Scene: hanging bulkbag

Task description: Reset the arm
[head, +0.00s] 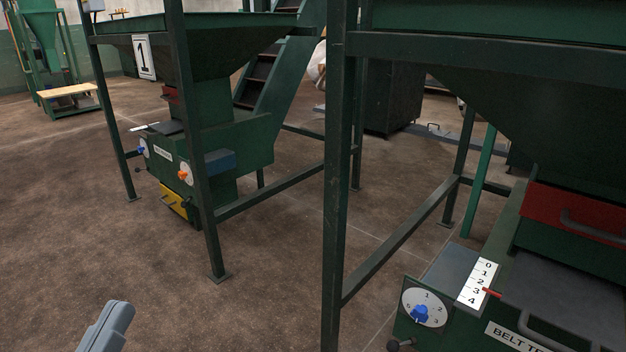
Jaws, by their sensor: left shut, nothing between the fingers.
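My left gripper (108,326) shows at the bottom left in the head view as a grey shape. It is shut and holds nothing. It is over the bare floor, apart from the machines. My right gripper is not in view.
A green machine frame with a belt unit (460,300) fills the right side; its dial (423,306) has a blue knob. A second machine marked 1 (143,56) stands at left centre. A steel post (338,180) stands between them. Brown floor (60,210) is clear at left.

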